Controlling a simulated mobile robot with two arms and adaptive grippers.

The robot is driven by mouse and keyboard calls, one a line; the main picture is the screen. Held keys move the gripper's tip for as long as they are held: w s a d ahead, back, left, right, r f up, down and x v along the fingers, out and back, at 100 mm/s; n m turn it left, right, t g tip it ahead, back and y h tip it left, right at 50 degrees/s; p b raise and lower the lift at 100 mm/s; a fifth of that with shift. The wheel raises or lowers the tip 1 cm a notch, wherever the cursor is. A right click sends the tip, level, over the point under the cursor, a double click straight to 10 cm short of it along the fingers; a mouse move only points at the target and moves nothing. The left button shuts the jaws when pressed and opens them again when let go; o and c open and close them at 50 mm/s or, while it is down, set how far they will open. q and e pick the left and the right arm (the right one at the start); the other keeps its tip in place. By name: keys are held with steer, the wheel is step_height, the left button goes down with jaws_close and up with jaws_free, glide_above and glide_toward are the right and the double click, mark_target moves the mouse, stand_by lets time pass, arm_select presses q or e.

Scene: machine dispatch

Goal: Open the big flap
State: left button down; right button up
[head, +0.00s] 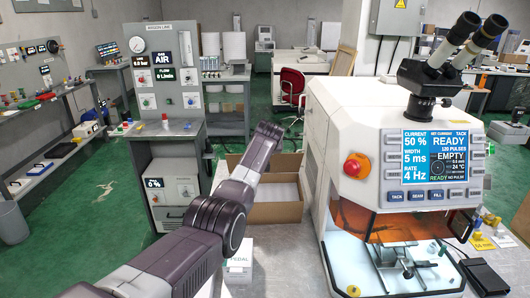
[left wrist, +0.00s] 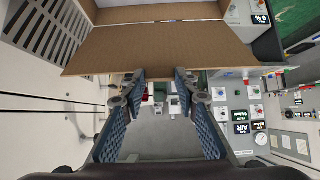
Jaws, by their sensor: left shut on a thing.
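A brown cardboard box (head: 283,190) stands behind the white machine's left side in the head view, partly hidden by my left arm. In the left wrist view its big flap (left wrist: 160,47) spans the upper middle as a broad brown panel, with part of the box (left wrist: 160,12) beyond it. My left gripper (left wrist: 161,74) has its two fingers at the flap's near edge and is shut on it. The finger contact is partly hidden. In the head view my left arm reaches over the box, and its fingertips cannot be made out. My right gripper is in neither view.
A white laser machine (head: 345,115) with a microscope and amber shield stands close on the right of the box. A grey gas console (head: 165,75) stands on the left. Green floor shows between the furniture.

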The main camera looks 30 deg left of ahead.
arm_select(q)
steer(key=shift+w+r, duration=0.1)
steer(key=shift+r, duration=0.1)
steer(key=c, duration=2)
jaws_free()
steer(key=o, duration=0.5)
steer(key=shift+d, duration=0.1)
steer(key=v, duration=1.2)
steer(key=shift+s, duration=0.2)
steer(key=shift+f, duration=0.1)
